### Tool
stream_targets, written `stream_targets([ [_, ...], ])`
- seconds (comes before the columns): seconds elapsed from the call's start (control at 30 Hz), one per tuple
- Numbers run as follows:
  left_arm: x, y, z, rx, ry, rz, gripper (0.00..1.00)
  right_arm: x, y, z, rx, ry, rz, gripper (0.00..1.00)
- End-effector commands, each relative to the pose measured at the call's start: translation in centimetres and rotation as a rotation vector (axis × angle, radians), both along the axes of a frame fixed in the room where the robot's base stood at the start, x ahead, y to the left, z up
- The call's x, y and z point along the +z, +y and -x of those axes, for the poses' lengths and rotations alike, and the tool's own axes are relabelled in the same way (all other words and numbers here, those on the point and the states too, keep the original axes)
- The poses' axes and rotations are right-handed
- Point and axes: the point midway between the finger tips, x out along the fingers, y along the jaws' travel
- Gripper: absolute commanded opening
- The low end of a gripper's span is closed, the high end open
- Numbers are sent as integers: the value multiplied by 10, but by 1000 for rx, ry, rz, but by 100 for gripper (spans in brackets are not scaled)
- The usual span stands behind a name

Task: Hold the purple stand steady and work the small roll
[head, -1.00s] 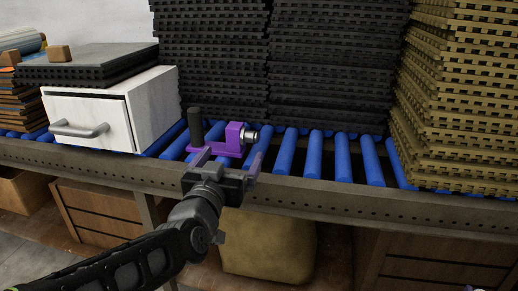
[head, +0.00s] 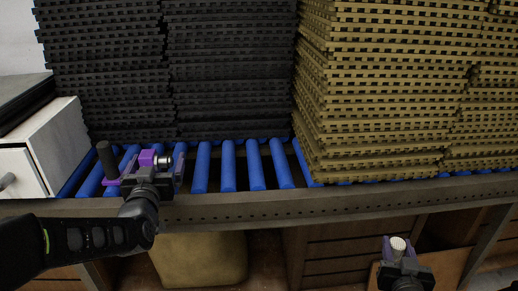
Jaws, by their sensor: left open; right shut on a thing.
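The purple stand (head: 147,157) is on the blue rollers at the left of the head view. It has a dark upright post (head: 106,158) on its left and a small metallic round end on its right. My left gripper (head: 152,170) is open in front of the stand and hides its lower part; I cannot tell whether the fingers touch it. My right gripper (head: 398,254) is low at the bottom right, in front of the conveyor, shut on a small pale cylinder, which looks like the small roll (head: 398,243).
Stacks of black mats (head: 230,75) and tan mats (head: 390,90) stand behind on the conveyor. A white drawer box (head: 55,140) is at the left. Bare blue rollers (head: 228,165) lie right of the stand. The metal rail (head: 300,208) runs along the front.

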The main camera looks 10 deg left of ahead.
Motion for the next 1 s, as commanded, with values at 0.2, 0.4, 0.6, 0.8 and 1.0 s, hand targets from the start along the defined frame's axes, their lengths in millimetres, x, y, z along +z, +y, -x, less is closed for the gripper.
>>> stream_targets([
  [0.2,0,3,-8,0,1,0,97,0,0,0,0,-1,0,0],
  [0.4,0,3,-8,0,0,0,97,0,0,0,0,-1,0,0],
  [0.6,0,3,-8,0,0,0,81,0,0,0,0,-1,0,0],
  [0.8,0,2,-8,0,0,0,65,0,0,0,0,-1,0,0],
  [1.0,0,3,-8,0,0,0,48,0,0,0,0,-1,0,0],
])
